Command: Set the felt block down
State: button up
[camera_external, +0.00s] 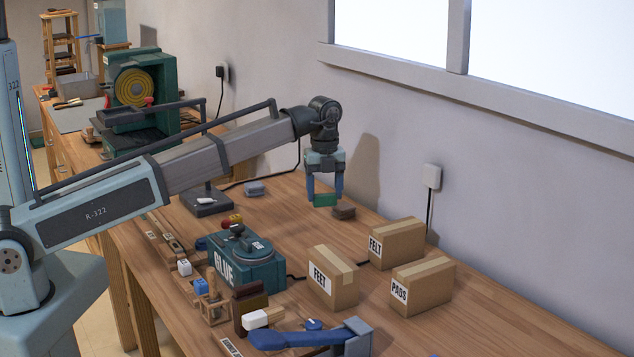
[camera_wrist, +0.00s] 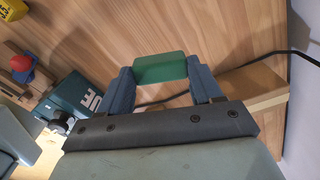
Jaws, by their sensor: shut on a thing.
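The felt block, a small green block (camera_external: 324,200), is between the fingertips of my gripper (camera_external: 324,193), which is shut on it and points down over the wooden bench (camera_external: 385,211). In the wrist view the green block (camera_wrist: 160,68) spans the gap between the two blue fingers of my gripper (camera_wrist: 162,78). I cannot tell whether the felt block touches the bench.
Cardboard boxes marked FELT (camera_external: 404,243), FEET (camera_external: 338,278) and PADS (camera_external: 428,286) stand in front and right. A teal GLUE machine (camera_external: 262,270) stands in front and left. A dark-based stand (camera_external: 206,203) is left. The wall is behind.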

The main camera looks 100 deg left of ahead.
jog(key=shift+s+d+n, duration=0.15)
jog(key=shift+n, duration=0.25)
jog(key=n, duration=0.3)
jog(key=shift+s, duration=0.1)
jog(key=shift+d+f+n, duration=0.1)
jog(key=shift+f+n, duration=0.1)
jog(key=shift+n, duration=0.1)
jog(key=shift+f, duration=4.85)
jog(key=shift+f, duration=0.1)
jog(key=o, duration=1)
notch_tip(320, 180, up, 12)
jog(key=shift+r, duration=0.15)
